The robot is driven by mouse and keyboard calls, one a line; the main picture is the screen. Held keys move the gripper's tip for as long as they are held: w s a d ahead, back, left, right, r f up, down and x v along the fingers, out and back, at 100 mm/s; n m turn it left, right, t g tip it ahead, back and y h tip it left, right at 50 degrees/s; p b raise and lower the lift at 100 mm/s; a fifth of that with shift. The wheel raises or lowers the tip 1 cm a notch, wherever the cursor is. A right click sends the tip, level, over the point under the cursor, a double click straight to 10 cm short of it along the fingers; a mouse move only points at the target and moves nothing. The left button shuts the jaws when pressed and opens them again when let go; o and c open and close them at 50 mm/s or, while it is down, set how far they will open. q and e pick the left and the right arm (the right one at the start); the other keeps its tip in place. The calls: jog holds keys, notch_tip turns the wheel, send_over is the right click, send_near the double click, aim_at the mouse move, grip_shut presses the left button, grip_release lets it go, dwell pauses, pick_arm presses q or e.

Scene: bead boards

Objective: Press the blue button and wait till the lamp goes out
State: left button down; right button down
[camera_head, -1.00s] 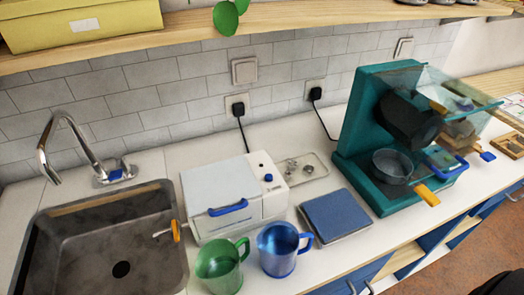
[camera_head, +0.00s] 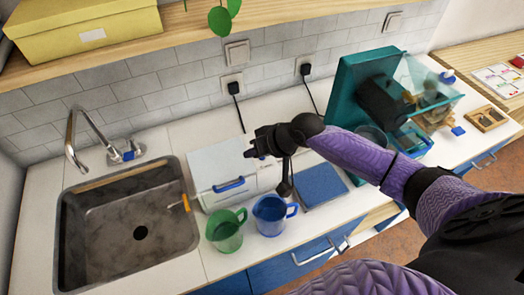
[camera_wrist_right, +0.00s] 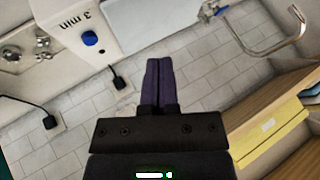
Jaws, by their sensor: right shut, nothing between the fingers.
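The white box-shaped appliance (camera_head: 215,165) with a blue handle stands on the counter right of the sink. Its blue button (camera_wrist_right: 89,38), beside the "3 min" lettering, shows at the upper left of the right wrist view. In the head view my right arm hides the button. My right gripper (camera_head: 250,148) is over the appliance's back right part; in the wrist view its fingers (camera_wrist_right: 158,62) are shut and empty. They show to the right of the button, apart from it in the picture. I cannot make out the lamp. My left gripper is not in view.
A green jug (camera_head: 226,232) and a blue jug (camera_head: 270,217) stand in front of the appliance. A blue mat (camera_head: 322,184) lies to its right, then a teal machine (camera_head: 350,80). The sink (camera_head: 75,215) is left. A wooden shelf (camera_head: 170,38) with a yellow box (camera_head: 80,25) hangs above.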

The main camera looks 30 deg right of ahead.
jog(key=w+d+r+m+t, duration=0.1)
jog(key=w+d+r+m, duration=0.1)
jog(key=d, duration=0.3)
jog(key=shift+w+r+h, duration=0.4)
jog(key=shift+w+r, duration=0.05)
jog(key=shift+w, duration=0.45)
notch_tip(320, 180, down, 8)
jog(key=b, duration=0.7)
jog(key=shift+r+b, duration=0.15)
jog(key=shift+b, duration=0.2)
jog(key=shift+f+b, duration=0.4)
jog(key=shift+f, duration=0.2)
